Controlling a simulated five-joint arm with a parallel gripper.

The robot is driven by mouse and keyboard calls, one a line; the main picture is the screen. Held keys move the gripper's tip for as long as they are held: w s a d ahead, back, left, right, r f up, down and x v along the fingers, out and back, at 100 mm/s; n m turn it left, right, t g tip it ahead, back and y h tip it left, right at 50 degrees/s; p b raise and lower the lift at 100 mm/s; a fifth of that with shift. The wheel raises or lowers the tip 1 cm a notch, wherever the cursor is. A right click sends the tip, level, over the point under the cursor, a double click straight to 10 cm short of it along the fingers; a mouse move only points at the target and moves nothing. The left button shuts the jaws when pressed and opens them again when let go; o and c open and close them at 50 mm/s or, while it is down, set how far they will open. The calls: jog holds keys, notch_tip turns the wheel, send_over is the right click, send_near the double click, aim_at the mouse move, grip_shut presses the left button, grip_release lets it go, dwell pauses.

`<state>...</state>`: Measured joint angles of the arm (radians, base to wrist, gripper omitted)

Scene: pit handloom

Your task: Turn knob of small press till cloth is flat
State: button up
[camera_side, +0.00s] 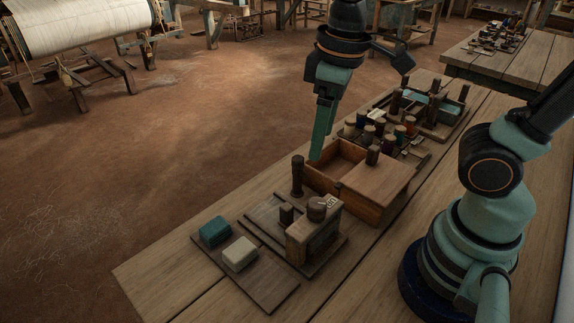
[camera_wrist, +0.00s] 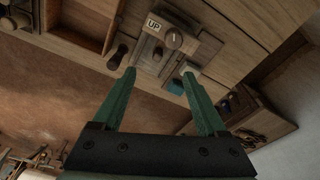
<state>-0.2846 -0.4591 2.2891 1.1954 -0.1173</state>
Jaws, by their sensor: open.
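The small press (camera_side: 314,238) stands on a dark board on the wooden bench, near the front. Its round brown knob (camera_side: 317,208) sits on top of the wooden crosspiece, beside a small pale label. In the wrist view the knob (camera_wrist: 174,38) shows a light mark on its face, and the label (camera_wrist: 153,22) reads "UP". I cannot make out the cloth in the press. My gripper (camera_wrist: 159,74) is open and empty, with its two green fingers apart and short of the press. In the side view my gripper is raised above the wooden box, behind the press and apart from the knob.
A teal block (camera_side: 214,232) and a cream block (camera_side: 240,254) lie on a board left of the press. A dark upright peg (camera_side: 297,176) stands close behind it. The wooden box (camera_side: 378,190) is partly open; several spools (camera_side: 380,126) stand beyond it.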

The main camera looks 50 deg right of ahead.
jog(key=w+d+r+m+t, duration=0.1)
jog(key=w+d+m+t, duration=0.1)
jog(key=d+m+t, duration=0.35)
jog(key=n+g, duration=0.7)
send_near(317, 203)
notch_tip(317, 203, down, 9)
jog(key=shift+a+f, duration=0.1)
grip_shut()
